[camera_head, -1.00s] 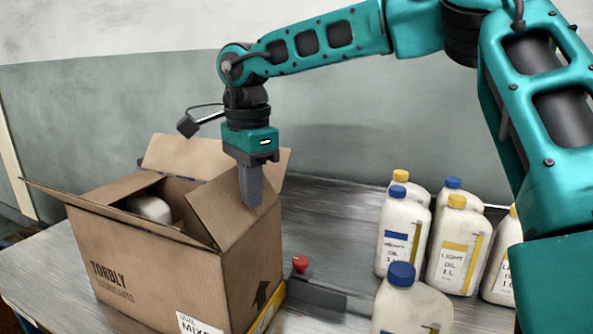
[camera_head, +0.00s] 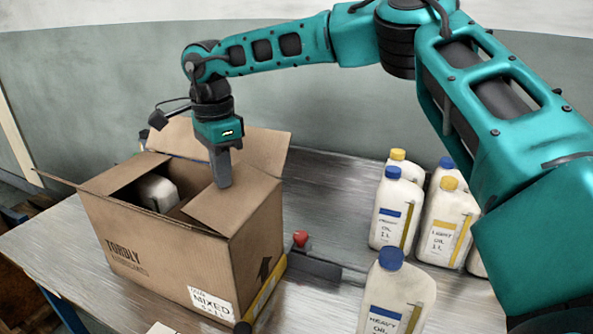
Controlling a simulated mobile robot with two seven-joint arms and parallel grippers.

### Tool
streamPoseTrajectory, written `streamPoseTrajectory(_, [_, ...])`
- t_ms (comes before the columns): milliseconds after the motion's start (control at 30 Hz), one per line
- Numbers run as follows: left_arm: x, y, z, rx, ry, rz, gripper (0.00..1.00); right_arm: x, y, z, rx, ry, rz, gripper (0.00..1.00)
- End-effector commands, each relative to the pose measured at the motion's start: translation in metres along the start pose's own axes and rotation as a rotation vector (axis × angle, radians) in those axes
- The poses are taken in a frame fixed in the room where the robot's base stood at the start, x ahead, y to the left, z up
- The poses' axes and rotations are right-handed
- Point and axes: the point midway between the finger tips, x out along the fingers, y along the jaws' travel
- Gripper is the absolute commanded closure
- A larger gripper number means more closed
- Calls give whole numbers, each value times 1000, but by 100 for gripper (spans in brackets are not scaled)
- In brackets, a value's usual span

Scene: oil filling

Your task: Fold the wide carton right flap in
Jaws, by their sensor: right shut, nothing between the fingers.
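The wide carton (camera_head: 168,250) stands on the table at the left, open at the top. Its right flap (camera_head: 238,204) lies over the right part of the opening, nearly level. My right gripper (camera_head: 222,184) is shut and empty, pointing down, with its fingertips at the flap's upper face. The back flap (camera_head: 262,150) stands up and leans outward. A white bottle (camera_head: 158,192) shows inside the carton. My left gripper is not in view.
Several oil bottles with yellow and blue caps stand at the right; a blue-capped heavy oil bottle (camera_head: 392,298) is nearest. A red button (camera_head: 300,238) on a dark bar is right of the carton. Bare table (camera_head: 335,205) lies between.

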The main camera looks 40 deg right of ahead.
Motion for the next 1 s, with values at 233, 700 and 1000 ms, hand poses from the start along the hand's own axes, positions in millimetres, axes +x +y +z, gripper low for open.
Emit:
streamPoseTrajectory(233, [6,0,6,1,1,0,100,12,0,0,0,0,1,100])
streamPoseTrajectory(700, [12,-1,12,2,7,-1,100,25,0,0,0,0,0,100])
streamPoseTrajectory(1000, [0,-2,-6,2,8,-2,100,-14,-1,0,1,-2,-4,100])
